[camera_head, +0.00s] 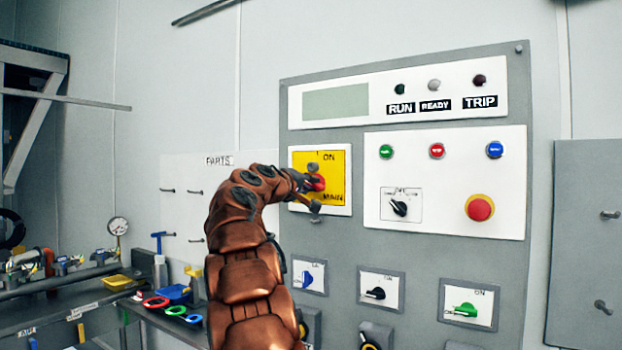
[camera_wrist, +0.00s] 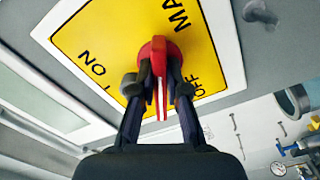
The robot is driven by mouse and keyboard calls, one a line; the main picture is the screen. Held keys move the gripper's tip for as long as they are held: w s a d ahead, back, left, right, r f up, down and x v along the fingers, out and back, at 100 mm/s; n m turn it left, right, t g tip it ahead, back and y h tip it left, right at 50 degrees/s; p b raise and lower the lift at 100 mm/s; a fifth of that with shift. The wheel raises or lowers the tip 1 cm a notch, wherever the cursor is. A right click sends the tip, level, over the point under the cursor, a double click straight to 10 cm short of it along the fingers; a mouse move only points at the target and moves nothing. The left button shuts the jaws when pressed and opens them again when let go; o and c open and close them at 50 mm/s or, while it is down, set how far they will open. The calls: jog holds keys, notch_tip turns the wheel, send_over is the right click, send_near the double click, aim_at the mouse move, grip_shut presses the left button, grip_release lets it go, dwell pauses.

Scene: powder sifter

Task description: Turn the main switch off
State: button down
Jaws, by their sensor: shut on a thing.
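The main switch is a red handle (camera_head: 318,182) on a yellow plate (camera_head: 340,164) marked ON and MAIN. The handle also shows in the wrist view (camera_wrist: 158,50), with a white line along its edge pointing down the picture. There ON lies to its left and OFF, partly covered by a finger, lies close on its right. My gripper (camera_head: 314,188) is at the plate and shut on the red handle, one finger on each side, as the wrist view shows (camera_wrist: 158,87). The handle's exact angle is hard to tell in the head view.
A white panel (camera_head: 450,155) right of the plate carries several buttons, a black selector (camera_head: 399,208) and a red emergency knob (camera_head: 480,208). Several rotary switches sit below. A bench (camera_head: 70,305) with small parts stands at left. A grey box (camera_head: 585,240) is at right.

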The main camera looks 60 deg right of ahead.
jog(key=n+p, duration=0.2)
jog(key=n, duration=0.1)
jog(key=shift+r, duration=0.1)
jog(key=shift+n+p, duration=0.7)
jog(key=shift+n, duration=0.4)
jog(key=shift+f+n, duration=0.2)
jog(key=shift+n, duration=0.1)
jog(key=c, duration=1.2)
grip_release()
jog(key=shift+a, duration=0.15)
jog(key=shift+s+a, duration=0.1)
jog(key=shift+a, duration=3.75)
